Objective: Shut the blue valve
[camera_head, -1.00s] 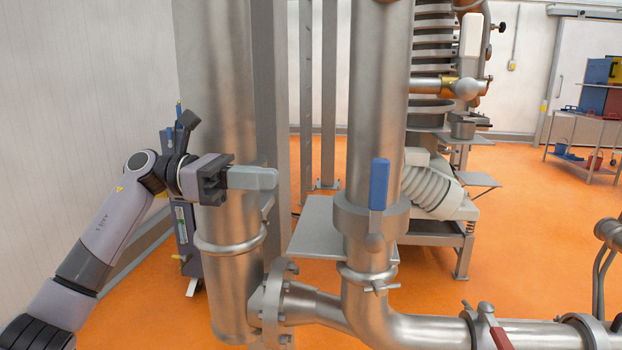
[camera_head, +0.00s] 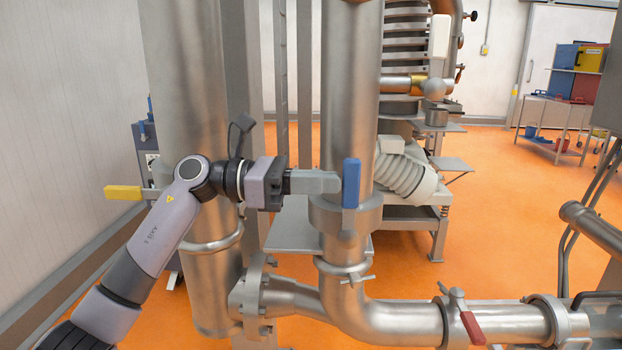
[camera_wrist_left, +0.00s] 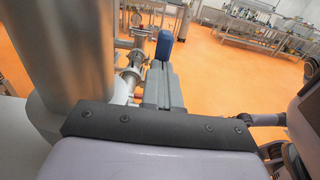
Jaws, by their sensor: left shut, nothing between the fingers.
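The blue valve handle (camera_head: 351,183) stands upright on the vertical steel pipe, above its thick collar (camera_head: 350,214). My left gripper (camera_head: 338,182) is shut and empty, pointing right, with its fingertips right at the left side of the blue handle. I cannot tell whether they touch it. In the left wrist view the shut fingers (camera_wrist_left: 160,70) reach forward, and the blue handle (camera_wrist_left: 163,47) shows just beyond their tips. My right gripper is in neither view.
A red-handled valve (camera_head: 472,328) sits on the low horizontal pipe (camera_head: 510,325). A yellow handle (camera_head: 123,192) sticks out left of the wide pipe (camera_head: 190,90) behind my left arm. The orange floor is open at the right, before a cart (camera_head: 555,120).

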